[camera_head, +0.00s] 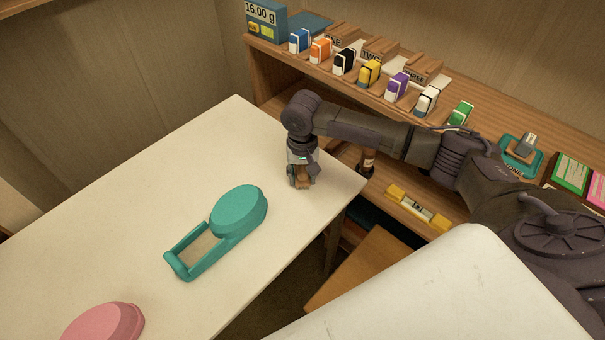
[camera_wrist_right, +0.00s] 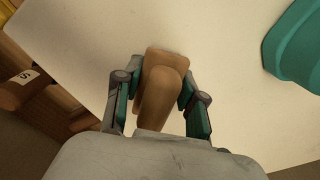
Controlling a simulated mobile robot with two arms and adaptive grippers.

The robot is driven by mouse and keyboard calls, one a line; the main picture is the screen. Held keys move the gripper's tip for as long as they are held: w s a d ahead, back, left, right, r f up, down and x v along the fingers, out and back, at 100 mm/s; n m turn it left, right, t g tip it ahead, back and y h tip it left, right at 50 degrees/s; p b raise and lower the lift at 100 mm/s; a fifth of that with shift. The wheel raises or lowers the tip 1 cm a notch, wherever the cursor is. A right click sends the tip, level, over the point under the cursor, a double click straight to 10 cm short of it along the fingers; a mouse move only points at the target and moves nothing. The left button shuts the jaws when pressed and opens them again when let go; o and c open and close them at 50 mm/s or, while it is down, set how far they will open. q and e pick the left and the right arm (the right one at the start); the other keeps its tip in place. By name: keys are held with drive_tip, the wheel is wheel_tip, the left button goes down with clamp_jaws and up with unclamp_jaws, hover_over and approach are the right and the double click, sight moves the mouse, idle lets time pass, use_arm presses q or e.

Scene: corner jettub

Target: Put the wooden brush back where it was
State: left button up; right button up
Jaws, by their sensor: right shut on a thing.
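The wooden brush (camera_wrist_right: 160,85) is brown and sits between the fingers of my right gripper (camera_wrist_right: 158,95) in the right wrist view. In the head view my right gripper (camera_head: 303,180) points down over the white table near its right corner. It is shut on the brush (camera_head: 304,178), of which only a small brown part shows there. I cannot tell whether the brush touches the table. My left gripper is not in view.
A teal holder (camera_head: 238,212) and a pink object (camera_head: 104,325) lie on the white table (camera_head: 130,200). Behind stands a wooden shelf (camera_head: 300,62) with several coloured small items and a scale-like box (camera_head: 265,22). A yellow level (camera_head: 417,208) lies on the lower shelf.

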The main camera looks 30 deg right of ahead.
sight(302, 169)
drive_tip(key=o, duration=1)
wheel_tip(302, 169, up, 12)
drive_tip(key=shift+r+p, duration=0.15)
drive_tip(key=shift+p, duration=0.15)
drive_tip(key=shift+a, duration=0.1)
